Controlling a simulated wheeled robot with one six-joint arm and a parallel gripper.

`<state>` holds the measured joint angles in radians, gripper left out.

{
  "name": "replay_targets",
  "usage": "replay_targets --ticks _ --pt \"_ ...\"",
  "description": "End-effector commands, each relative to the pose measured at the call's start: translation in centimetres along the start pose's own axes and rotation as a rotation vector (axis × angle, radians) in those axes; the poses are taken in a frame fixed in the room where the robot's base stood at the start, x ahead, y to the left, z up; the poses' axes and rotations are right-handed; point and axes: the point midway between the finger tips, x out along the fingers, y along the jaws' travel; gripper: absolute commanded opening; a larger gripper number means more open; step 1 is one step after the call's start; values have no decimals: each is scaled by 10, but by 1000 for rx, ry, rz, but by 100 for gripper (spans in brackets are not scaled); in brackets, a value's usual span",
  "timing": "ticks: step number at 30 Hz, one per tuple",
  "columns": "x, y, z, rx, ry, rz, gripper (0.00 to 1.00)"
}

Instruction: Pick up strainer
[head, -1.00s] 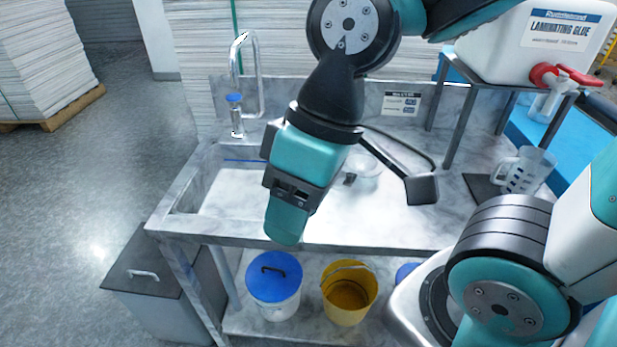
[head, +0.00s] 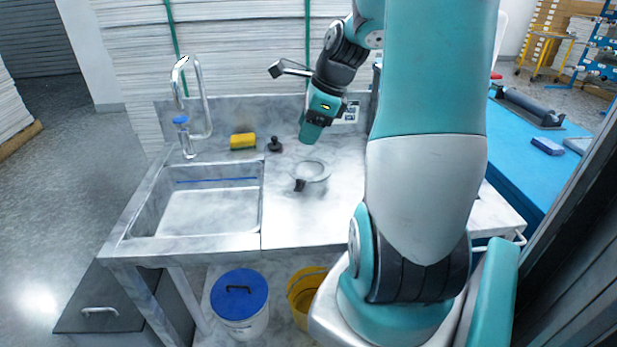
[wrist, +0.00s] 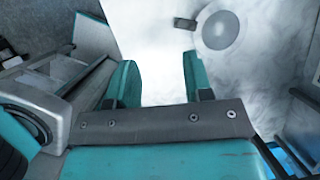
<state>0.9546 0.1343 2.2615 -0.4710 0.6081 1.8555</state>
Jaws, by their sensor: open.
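The strainer (head: 311,171) rests on the marble counter to the right of the sink in the head view. It has a round pale bowl and a short dark handle (head: 299,185) at its near left. In the wrist view the strainer (wrist: 220,30) is at the top, beyond the fingertips, with its dark handle (wrist: 185,23) to its left. My gripper (head: 311,133) is above the counter, just behind the strainer in the head view, and apart from it. In the wrist view my gripper (wrist: 160,78) has its two teal fingers spread with nothing between them.
The sink (head: 205,200) is left of the strainer, with a tap (head: 190,100) behind it. A yellow sponge (head: 243,141) and a small dark object (head: 275,145) stand at the counter's back. A blue-lidded bucket (head: 240,300) and a yellow bucket (head: 303,295) are below. My arm hides the counter's right.

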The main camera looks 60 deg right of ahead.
Motion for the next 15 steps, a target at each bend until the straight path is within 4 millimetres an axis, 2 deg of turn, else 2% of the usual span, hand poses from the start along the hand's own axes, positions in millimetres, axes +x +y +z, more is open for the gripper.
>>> replay_targets --ticks 1,3,7,11,15 --pt "-3 -9 -18 120 2 -18 47" --pt "-5 -17 -33 238 3 -35 47" --pt "1 -22 -45 333 2 -45 47" --pt "25 -22 -45 338 3 -41 47" --pt "58 -24 -45 336 3 -40 47"
